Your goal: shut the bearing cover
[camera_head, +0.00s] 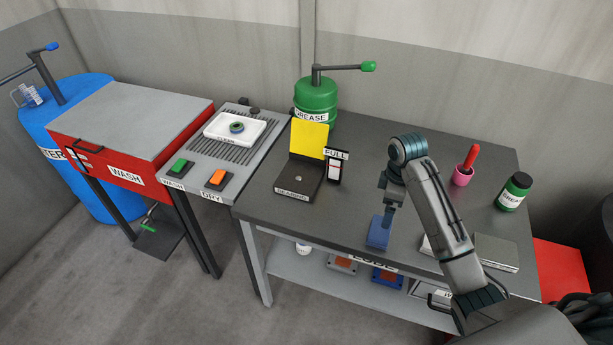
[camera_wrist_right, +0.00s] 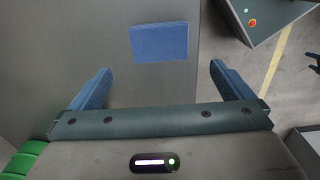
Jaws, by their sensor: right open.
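The bearing station is a black base (camera_head: 292,188) labelled BEARING on the left part of the dark table. Its yellow cover (camera_head: 309,139) stands raised at the back of the base. A small pale round part (camera_head: 301,179) shows on the base. My right gripper (camera_head: 388,205) is above the table, to the right of the station and apart from it. In the right wrist view its two blue fingers (camera_wrist_right: 162,88) are spread wide, with nothing between them. My left gripper is out of view.
A green grease pump (camera_head: 316,98) stands behind the cover. A FULL gauge (camera_head: 334,168) stands beside the base. A white tray (camera_head: 213,130) holds a ring.

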